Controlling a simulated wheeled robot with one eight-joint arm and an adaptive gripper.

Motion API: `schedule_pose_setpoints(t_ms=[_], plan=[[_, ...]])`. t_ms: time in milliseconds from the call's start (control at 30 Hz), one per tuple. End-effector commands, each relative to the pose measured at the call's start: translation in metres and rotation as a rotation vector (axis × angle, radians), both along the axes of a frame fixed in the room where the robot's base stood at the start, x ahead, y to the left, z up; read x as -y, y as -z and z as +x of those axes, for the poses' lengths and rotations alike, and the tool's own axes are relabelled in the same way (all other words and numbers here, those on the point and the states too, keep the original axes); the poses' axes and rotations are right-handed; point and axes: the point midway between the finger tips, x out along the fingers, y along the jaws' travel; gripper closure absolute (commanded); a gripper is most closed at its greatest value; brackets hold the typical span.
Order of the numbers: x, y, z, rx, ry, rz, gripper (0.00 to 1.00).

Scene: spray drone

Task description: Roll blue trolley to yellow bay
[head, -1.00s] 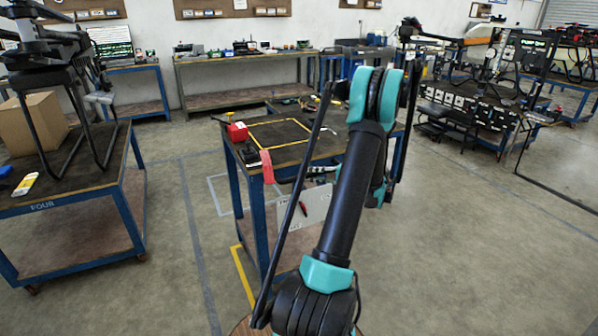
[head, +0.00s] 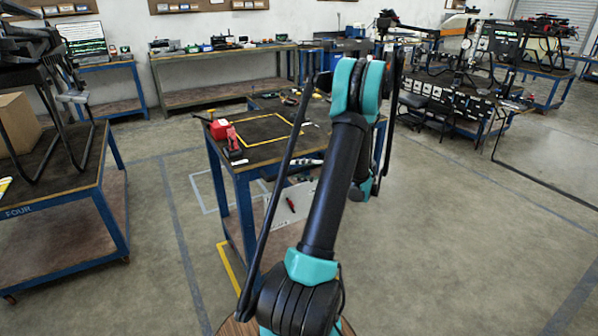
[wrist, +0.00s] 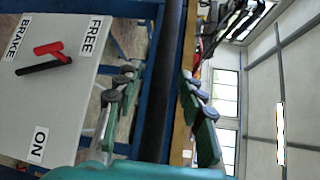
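The blue trolley (head: 214,192) stands ahead of me, with a dark top, blue legs and a lower shelf. Its white brake panel (head: 300,203) shows partly behind my arm. In the wrist view the panel (wrist: 60,110) reads FREE, BRAKE and ON, and its red lever (wrist: 52,50) lies between FREE and BRAKE, nearer BRAKE. Yellow floor tape (head: 228,265), perhaps part of the yellow bay, lies by the trolley's near left side. My gripper (wrist: 160,108) is open, its fingers on either side of a dark rail; contact is unclear.
A red box (head: 220,129) and a red tool (head: 233,147) are on the trolley top. Table FOUR (head: 60,205), with a drone and carton, stands left. A white floor outline (head: 197,190) lies behind left.

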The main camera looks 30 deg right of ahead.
Motion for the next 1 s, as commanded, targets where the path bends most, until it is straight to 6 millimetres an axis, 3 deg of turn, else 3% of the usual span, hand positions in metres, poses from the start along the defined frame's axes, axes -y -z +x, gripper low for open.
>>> schedule_pose_setpoints(t_ms=[267,700,1000], plan=[[0.006,-0.001,-0.006,0.001,0.001,0.0,0.61],[0.064,-0.012,-0.062,0.0,0.003,0.001,0.61],[0.084,-0.016,-0.083,0.0,0.0,0.0,0.61]])
